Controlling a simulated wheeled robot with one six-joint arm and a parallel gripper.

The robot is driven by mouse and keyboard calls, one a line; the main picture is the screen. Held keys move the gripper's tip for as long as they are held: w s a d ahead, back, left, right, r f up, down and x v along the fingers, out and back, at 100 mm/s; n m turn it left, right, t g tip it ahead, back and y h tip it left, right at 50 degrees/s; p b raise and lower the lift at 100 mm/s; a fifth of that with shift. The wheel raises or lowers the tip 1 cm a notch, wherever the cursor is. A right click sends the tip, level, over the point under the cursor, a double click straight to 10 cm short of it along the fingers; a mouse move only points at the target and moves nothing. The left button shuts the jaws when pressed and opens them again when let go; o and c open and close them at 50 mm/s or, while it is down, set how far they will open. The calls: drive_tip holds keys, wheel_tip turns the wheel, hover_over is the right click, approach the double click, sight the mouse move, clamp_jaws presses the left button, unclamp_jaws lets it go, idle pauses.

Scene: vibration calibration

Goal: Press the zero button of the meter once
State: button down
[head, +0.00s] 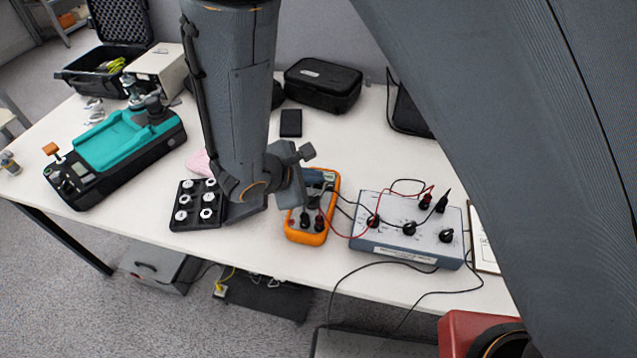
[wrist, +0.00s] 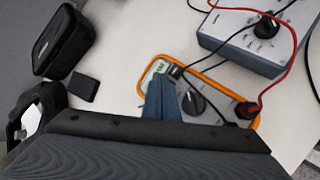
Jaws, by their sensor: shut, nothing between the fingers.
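The meter (head: 306,237) has an orange case, a dark dial and plugged-in leads, and lies on the white table in the head view. In the wrist view the meter (wrist: 217,108) shows its pale display, round dial and a red plug. My gripper (head: 319,177) is at the meter's far end. In the wrist view my gripper (wrist: 160,84) is shut and empty, its blue-grey fingers over the meter's face beside the display and dial. I cannot tell whether the tips touch it. I cannot make out the zero button; fingers and gripper body hide part of the face.
A grey-blue box (head: 400,241) with knobs and red and black leads stands right of the meter. A black tray of nuts (head: 183,222) is close on the left. A black case (head: 322,84) and small dark block (head: 291,123) lie behind.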

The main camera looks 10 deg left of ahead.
drive_tip(key=shift+f, duration=0.15)
drive_tip(key=shift+r, duration=0.2)
idle(0.3)
drive_tip(key=shift+r+p, duration=0.3)
drive_tip(key=shift+r, duration=0.35)
drive_tip(key=shift+r, duration=0.1)
wheel_tip(320, 180, up, 5)
drive_tip(key=p, duration=0.3)
idle(0.8)
